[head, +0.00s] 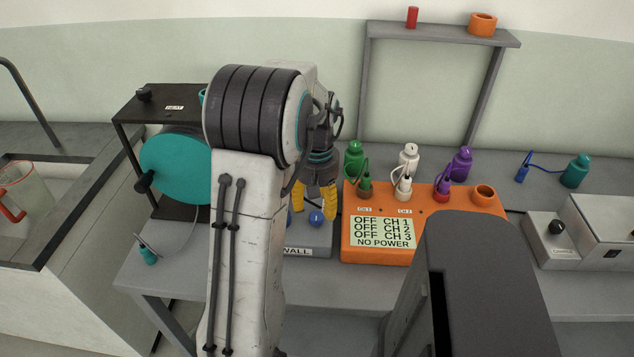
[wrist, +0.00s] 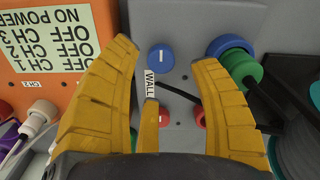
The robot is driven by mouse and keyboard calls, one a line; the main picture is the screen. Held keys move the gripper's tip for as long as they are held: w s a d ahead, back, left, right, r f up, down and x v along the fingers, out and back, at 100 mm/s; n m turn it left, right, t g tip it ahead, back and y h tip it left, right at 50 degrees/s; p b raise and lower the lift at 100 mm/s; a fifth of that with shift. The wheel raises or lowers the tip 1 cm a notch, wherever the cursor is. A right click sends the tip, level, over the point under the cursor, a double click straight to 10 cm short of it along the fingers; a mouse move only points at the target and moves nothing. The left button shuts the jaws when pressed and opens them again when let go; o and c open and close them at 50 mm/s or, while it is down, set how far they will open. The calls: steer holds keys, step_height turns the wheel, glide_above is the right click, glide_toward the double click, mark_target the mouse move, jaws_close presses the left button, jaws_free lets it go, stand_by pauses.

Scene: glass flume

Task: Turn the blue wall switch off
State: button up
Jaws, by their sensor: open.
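The blue wall switch (wrist: 160,57) is a round blue knob with a short white mark, on a grey panel beside the WALL label (wrist: 151,86). In the head view the blue switch (head: 316,218) shows just below my fingertips. My gripper (head: 316,200) points down at it with yellow fingers spread and empty. In the wrist view my gripper (wrist: 163,55) has a finger on either side of the blue switch and a third finger below it. I cannot tell whether any finger touches it.
Red knobs (wrist: 163,116) sit on the same panel. A blue plug (wrist: 229,46) and green plug (wrist: 241,64) are at right. The orange box (head: 375,250) stands right of the panel; its display (head: 383,232) reads OFF for all channels and NO POWER. A teal disc (head: 175,167) stands left.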

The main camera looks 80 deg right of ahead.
mark_target(317, 217)
step_height(317, 217, up, 7)
stand_by(0.4)
stand_by(0.8)
